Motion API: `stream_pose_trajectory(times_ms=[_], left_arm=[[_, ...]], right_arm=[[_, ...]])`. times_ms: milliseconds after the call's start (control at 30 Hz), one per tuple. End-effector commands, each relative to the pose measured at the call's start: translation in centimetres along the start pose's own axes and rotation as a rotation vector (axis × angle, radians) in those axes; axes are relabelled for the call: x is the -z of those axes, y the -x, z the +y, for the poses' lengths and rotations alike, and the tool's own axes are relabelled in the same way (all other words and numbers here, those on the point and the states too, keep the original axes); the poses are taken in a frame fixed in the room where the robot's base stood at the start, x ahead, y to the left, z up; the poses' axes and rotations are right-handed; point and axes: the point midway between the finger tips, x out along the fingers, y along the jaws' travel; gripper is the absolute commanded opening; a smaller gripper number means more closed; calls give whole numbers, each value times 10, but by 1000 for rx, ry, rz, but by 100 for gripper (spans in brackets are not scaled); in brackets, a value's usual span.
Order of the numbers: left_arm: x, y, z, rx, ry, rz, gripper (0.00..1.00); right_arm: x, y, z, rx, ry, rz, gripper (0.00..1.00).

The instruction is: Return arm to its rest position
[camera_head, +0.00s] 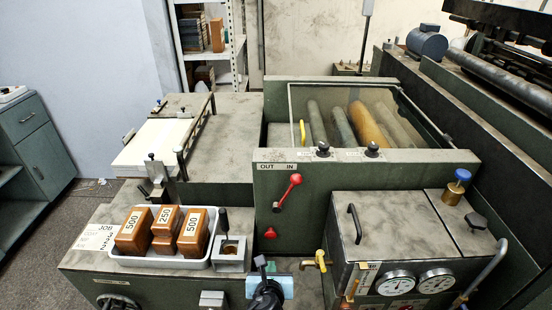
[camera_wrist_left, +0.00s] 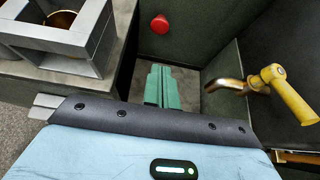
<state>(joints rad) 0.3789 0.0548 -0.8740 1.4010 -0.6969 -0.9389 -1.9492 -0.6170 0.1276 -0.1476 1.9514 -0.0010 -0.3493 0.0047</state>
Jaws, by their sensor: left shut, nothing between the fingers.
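My left gripper (camera_head: 271,267) shows at the bottom centre of the head view, low in front of the machine. Its green fingers also show in the left wrist view (camera_wrist_left: 163,88), pressed together with nothing between them. It is apart from the square metal holder (camera_head: 230,253) to its left and the brass tap with a yellow handle (camera_head: 318,261) to its right. The tap also shows in the left wrist view (camera_wrist_left: 255,88). My right gripper is in neither view.
A white tray (camera_head: 160,262) with brown numbered blocks (camera_head: 165,228) stands left of the holder. A red-knobbed lever (camera_head: 288,190) and a red button (camera_head: 270,233) sit on the green front panel. Gauges (camera_head: 397,283) are at the right. Grey floor (camera_head: 60,225) lies open at the left.

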Motion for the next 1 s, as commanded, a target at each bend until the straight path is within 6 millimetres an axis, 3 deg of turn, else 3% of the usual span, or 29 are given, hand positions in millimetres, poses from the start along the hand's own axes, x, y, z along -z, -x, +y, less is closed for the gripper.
stream_pose_trajectory(times_ms=[133,267,400,600,800,1000], left_arm=[[12,4,2,12,82,27,0],[45,16,8,37,359,110,0],[88,38,22,41,812,223,0],[136,76,54,-23,1473,338,0],[171,119,99,-134,2112,371,0],[190,162,150,-234,2661,320,0]], right_arm=[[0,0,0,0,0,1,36],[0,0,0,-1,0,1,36],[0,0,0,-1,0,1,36],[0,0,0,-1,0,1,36],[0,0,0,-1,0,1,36],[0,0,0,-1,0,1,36]])
